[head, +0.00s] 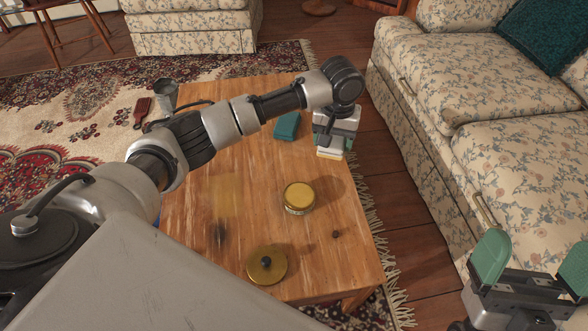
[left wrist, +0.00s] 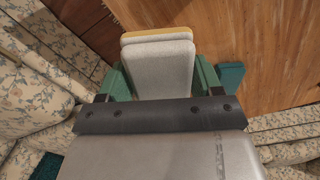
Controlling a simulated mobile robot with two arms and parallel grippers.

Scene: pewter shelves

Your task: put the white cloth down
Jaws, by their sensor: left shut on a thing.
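The white cloth (left wrist: 158,68) is a thick folded pad, pale grey-white with a yellowish edge, between the green fingers of my left gripper (left wrist: 160,80) in the left wrist view. In the head view my left gripper (head: 332,140) points down at the far right edge of the wooden table (head: 345,235), and the cloth (head: 331,153) shows just under it. I cannot tell whether the cloth touches the tabletop. My right gripper (head: 535,268) is at the lower right, its green fingers wide apart and empty.
A teal block (head: 287,126) lies just left of my left gripper; it also shows in the left wrist view (left wrist: 231,76). A yellow-topped jar (head: 298,197) and a brass lid with a black knob (head: 266,266) are nearer. A floral sofa (head: 470,110) stands right of the table.

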